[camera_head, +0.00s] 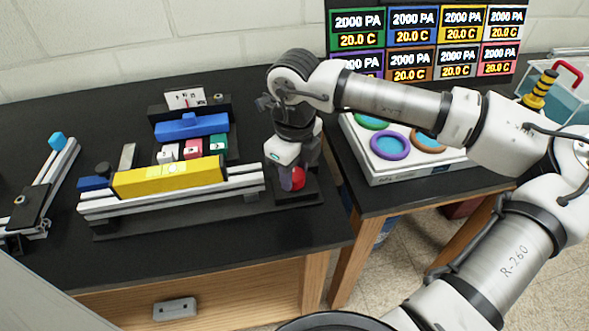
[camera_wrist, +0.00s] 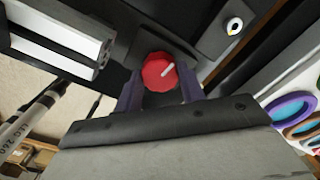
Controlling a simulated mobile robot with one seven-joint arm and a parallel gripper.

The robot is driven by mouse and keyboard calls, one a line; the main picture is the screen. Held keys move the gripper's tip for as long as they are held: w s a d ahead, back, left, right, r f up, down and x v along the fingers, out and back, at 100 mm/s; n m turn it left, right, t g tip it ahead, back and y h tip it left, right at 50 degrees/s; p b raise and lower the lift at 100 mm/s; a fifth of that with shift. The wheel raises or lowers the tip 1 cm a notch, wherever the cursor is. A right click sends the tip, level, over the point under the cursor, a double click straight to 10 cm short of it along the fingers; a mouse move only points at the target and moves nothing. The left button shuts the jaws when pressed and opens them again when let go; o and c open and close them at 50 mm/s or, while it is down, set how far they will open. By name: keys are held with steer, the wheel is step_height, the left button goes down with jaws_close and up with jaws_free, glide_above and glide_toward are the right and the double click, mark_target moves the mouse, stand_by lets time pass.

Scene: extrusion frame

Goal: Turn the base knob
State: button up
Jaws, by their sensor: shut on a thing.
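The base knob (camera_head: 298,178) is red and sits on a black base plate (camera_head: 312,194) at the right end of the aluminium extrusion frame. In the wrist view the knob (camera_wrist: 159,71) is a scalloped red disc with a white pointer line toward the upper right. My gripper (camera_head: 290,182) points down over it. In the wrist view its two dark purple fingers (camera_wrist: 160,88) stand on the left and right sides of the knob, shut on it. In the head view the gripper covers part of the knob.
A yellow block (camera_head: 168,177) lies along the extrusion rails (camera_head: 170,203). Behind are a blue block (camera_head: 192,126) and a gauge (camera_head: 186,98). A white board with coloured rings (camera_head: 405,170) stands on the right table. Bare black tabletop (camera_head: 220,245) lies in front.

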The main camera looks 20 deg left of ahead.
steer(key=shift+f, duration=0.1)
steer(key=n+b, duration=0.3)
steer(key=b, duration=0.1)
steer(key=shift+f, duration=0.15)
steer(key=n+b, duration=0.4)
steer(key=n, duration=0.1)
steer(key=shift+n, duration=0.4)
steer(key=n+b, duration=0.2)
steer(key=n, duration=0.3)
steer(key=shift+r, duration=0.2)
steer(key=n+b, duration=0.2)
steer(key=n, duration=0.3)
steer(key=shift+w+r+n, duration=0.1)
steer(key=shift+n, duration=0.2)
steer(key=o, duration=1)
